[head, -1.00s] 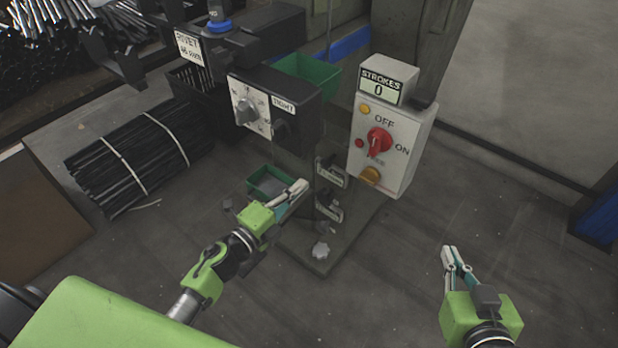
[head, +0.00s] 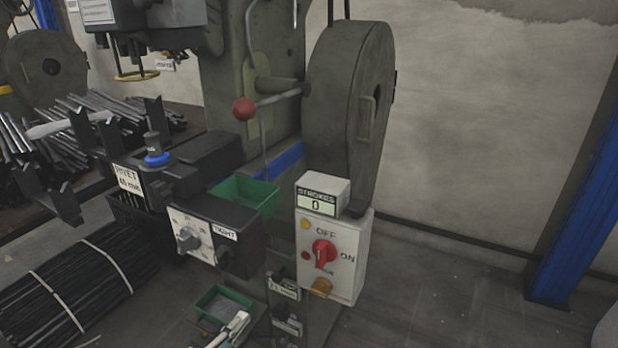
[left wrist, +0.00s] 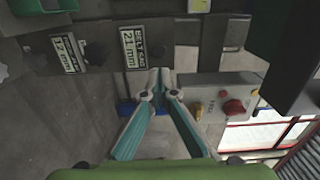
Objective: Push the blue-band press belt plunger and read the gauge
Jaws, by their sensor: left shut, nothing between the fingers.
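A press stands in the middle of the head view, with a blue band (head: 286,160) on its grey column and a large belt or wheel guard (head: 345,110) on its right. A red ball lever (head: 244,109) sticks out to the left. I cannot pick out the belt plunger or its gauge for sure. My left gripper (head: 238,322) is shut and empty, low by the press base at the bottom edge. In the left wrist view its fingertips (left wrist: 158,86) meet below two "mm" label plates (left wrist: 133,48). My right gripper is out of view.
A control box (head: 330,255) carries a red switch (head: 324,253) and a STROKES counter reading 0 (head: 317,202). A dial box (head: 205,238) and a green bin (head: 245,197) sit left of it. Bundled black rods (head: 65,290) lie at left.

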